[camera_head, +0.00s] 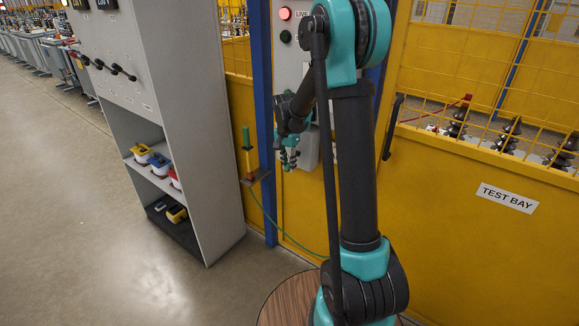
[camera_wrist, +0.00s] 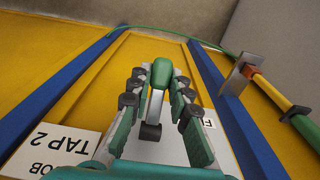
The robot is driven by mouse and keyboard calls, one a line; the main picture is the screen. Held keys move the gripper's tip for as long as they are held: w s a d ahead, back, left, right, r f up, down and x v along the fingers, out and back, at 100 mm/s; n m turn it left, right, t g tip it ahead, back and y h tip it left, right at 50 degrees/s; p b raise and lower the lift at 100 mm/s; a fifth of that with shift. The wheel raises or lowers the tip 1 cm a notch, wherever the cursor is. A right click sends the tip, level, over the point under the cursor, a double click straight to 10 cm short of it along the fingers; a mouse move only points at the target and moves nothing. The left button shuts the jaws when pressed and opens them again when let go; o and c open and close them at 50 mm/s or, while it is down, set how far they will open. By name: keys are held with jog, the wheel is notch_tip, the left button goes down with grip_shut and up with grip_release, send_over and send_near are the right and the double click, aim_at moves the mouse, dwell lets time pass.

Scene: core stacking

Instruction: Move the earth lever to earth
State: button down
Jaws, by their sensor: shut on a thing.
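The earth lever shows in the wrist view as a green knob (camera_wrist: 162,73) on a pale stem, with a dark block (camera_wrist: 150,131) at the stem's lower end in the picture. My gripper (camera_wrist: 160,84) has its teal and black fingers closed in on both sides of the knob. In the head view my gripper (camera_head: 289,158) is at the lower part of the grey panel (camera_head: 288,70), and it hides the lever there. A label beginning with "F" (camera_wrist: 212,122) is partly covered by the right finger.
A red lamp (camera_head: 285,13) is lit beside "LIVE"; the lamp below is dark. A yellow and green rod (camera_head: 247,152) with a green cable stands on a wall bracket, left of my gripper. A grey shelf cabinet (camera_head: 185,110) stands further left. A "TEST BAY" fence is right.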

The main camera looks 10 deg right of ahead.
aim_at(288, 164)
jog(key=shift+a+r+g+y, duration=0.1)
jog(key=shift+r+g+y, duration=0.5)
jog(key=shift+g+y, duration=0.3)
jog(key=shift+s, duration=0.1)
jog(key=c, duration=1.4)
grip_release()
notch_tip(288, 164, up, 10)
